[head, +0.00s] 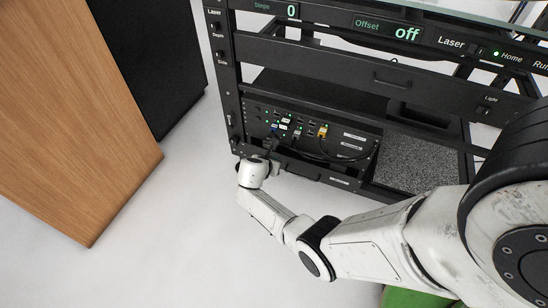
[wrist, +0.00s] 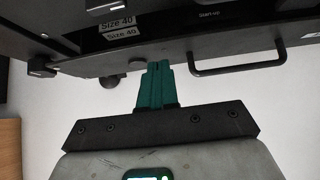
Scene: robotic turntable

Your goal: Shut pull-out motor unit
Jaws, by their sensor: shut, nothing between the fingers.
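The black turntable rack (head: 225,75) fills the upper right of the head view. Low in it sits a black unit (head: 350,137) with small lights, plugs and cables on its front; I cannot tell whether this is the motor unit or how far it is pulled out. My gripper (wrist: 158,68) shows in the wrist view as teal fingers, shut and empty. The fingertips are at the lower edge of a black front (wrist: 180,48) with a bar handle (wrist: 238,68) to their right; contact is unclear. In the head view my wrist hides the fingers.
A wooden cabinet (head: 75,110) stands left of the rack, with a dark panel (head: 155,60) behind it. Pale floor (head: 190,215) lies clear between cabinet and rack. Black knobs (wrist: 40,66) stick out on the left in the wrist view.

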